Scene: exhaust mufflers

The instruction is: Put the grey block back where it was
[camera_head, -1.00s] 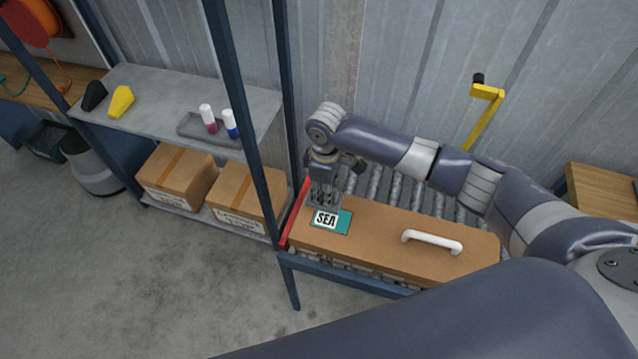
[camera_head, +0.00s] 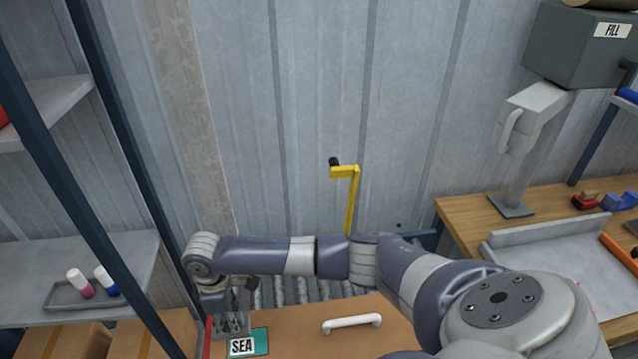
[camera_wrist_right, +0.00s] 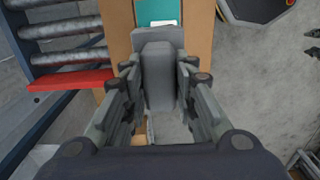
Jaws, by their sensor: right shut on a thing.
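My right gripper (camera_head: 232,322) points down at the left end of a long cardboard box (camera_head: 300,332), near its teal label marked SEA. In the right wrist view, the gripper (camera_wrist_right: 160,95) is shut on the grey block (camera_wrist_right: 158,72), which sits between the two fingers. The block is in front of the box (camera_wrist_right: 118,25) in that view. I cannot tell whether it touches the box. In the head view the fingers hide most of the block. My left gripper is not in view.
The box has a white handle (camera_head: 352,323) and lies on a roller conveyor (camera_head: 300,290) with a red end stop (camera_wrist_right: 72,80). A yellow crank (camera_head: 350,195) stands behind. Left is a shelf (camera_head: 125,270) with a tray of bottles. Right is a wooden bench (camera_head: 465,230) with a grey FILL machine (camera_head: 585,50).

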